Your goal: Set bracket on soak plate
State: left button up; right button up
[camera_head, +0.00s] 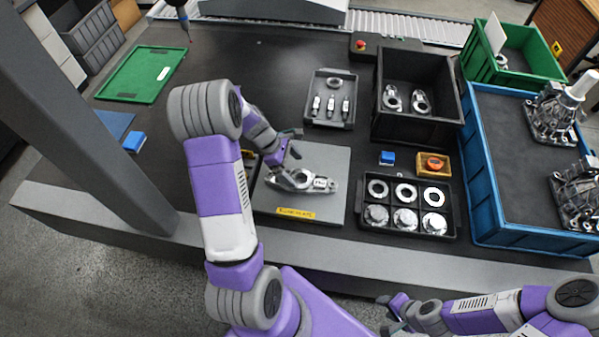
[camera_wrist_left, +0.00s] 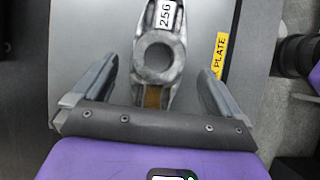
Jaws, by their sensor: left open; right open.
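The soak plate (camera_head: 331,163) is a grey square slab with a yellow label at its front edge; it also shows in the left wrist view (camera_wrist_left: 85,50). A silver metal bracket (camera_head: 305,183) with a ring end and a white tag lies on the plate. In the left wrist view the bracket (camera_wrist_left: 160,62) shows its ring and a tag reading 256. My left gripper (camera_head: 288,150) is open at the ring end. Its fingers (camera_wrist_left: 154,92) stand apart on either side of the bracket, with gaps showing. My right gripper (camera_head: 388,312) is low at the front, off the table, away from the plate.
A black bin (camera_head: 437,122) holds two more brackets. A small tray (camera_head: 348,119) holds parts, and a black tray (camera_head: 450,205) holds rings and discs. A blue crate (camera_head: 478,205) stands at right. A green tray (camera_head: 125,83) lies at left. The back middle of the table is clear.

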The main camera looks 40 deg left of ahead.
pick_arm(q)
jog(key=p+v, duration=0.1)
jog(key=v, duration=0.4)
jog(key=shift+a+r, duration=0.15)
jog(key=shift+r, duration=0.1)
